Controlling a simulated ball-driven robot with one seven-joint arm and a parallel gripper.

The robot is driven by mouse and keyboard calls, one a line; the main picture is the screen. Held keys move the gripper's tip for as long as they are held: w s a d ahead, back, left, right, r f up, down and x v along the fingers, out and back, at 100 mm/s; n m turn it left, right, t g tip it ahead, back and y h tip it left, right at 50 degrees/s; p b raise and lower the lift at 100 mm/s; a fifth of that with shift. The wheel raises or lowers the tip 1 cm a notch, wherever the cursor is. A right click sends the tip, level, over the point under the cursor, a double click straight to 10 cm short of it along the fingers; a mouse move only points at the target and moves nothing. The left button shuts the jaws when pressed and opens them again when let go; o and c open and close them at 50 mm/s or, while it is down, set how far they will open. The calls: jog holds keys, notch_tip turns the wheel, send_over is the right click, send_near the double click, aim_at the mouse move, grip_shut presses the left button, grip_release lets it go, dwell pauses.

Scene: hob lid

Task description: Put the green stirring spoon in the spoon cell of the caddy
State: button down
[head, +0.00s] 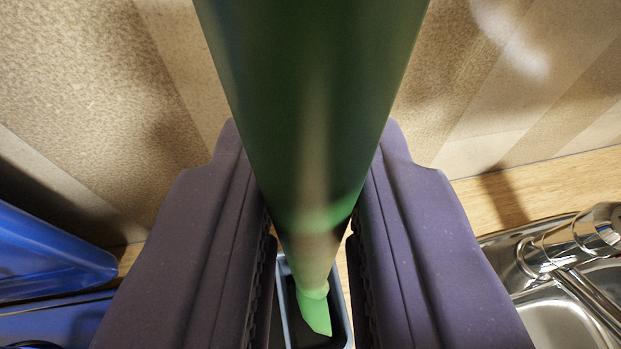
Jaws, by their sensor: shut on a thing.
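The green stirring spoon (310,130) runs from the top of the head view down between the fingers of my gripper (312,245). My gripper is shut on its thick handle. The spoon's narrow lighter green far end (314,312) shows below the fingers. It appears over or inside a dark cell of the grey-blue caddy (342,300); I cannot tell how deep it is. Most of the caddy is hidden behind the fingers.
A metal sink with a tap (575,240) is at the lower right. A blue object (45,255) stands at the lower left. A strip of wooden worktop (545,188) runs along the patterned wall (90,90).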

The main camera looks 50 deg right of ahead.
jog(key=shift+f+b, duration=3.55)
jog(key=shift+f, duration=1.4)
jog(key=c, duration=0.9)
grip_release()
jog(key=p+v, duration=0.1)
jog(key=v, duration=0.7)
jog(key=shift+p, duration=0.35)
jog(key=shift+w+d, duration=0.1)
